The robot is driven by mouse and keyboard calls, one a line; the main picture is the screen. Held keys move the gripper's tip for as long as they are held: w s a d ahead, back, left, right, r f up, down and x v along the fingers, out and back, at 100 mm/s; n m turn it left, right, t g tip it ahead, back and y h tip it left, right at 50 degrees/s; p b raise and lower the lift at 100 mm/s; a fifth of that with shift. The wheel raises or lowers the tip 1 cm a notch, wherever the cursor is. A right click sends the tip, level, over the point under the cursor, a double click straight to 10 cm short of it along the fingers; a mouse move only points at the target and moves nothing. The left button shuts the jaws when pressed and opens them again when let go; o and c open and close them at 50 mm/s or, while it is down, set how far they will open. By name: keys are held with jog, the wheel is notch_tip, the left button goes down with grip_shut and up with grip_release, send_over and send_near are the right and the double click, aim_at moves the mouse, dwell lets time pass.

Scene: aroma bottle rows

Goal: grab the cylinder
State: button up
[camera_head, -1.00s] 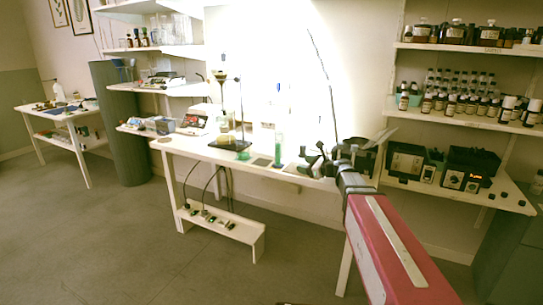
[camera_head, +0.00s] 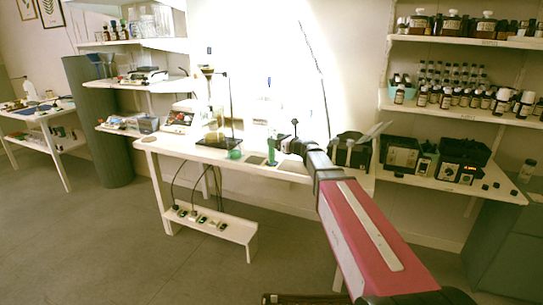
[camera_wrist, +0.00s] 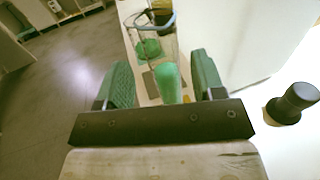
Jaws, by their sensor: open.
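A green cylinder (camera_head: 271,151) stands upright on the white bench (camera_head: 180,147), in front of the bright wall. In the wrist view the green cylinder (camera_wrist: 168,82) shows between the two green finger pads. My gripper (camera_wrist: 161,64) is open, with a finger on each side of the cylinder; I cannot tell whether either pad touches it. In the head view my gripper (camera_head: 287,146) is at the right side of the cylinder and partly blends with it.
A glass apparatus on a dark stand (camera_head: 222,141) is left of the cylinder, with a green round piece (camera_head: 235,154) near its base. A black holder (camera_head: 351,152) and dark boxed devices (camera_head: 400,155) stand to the right. A dark capped object (camera_wrist: 292,103) is right in the wrist view.

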jog(key=x, duration=0.5)
jog(key=shift+w+d, duration=0.15)
grip_shut()
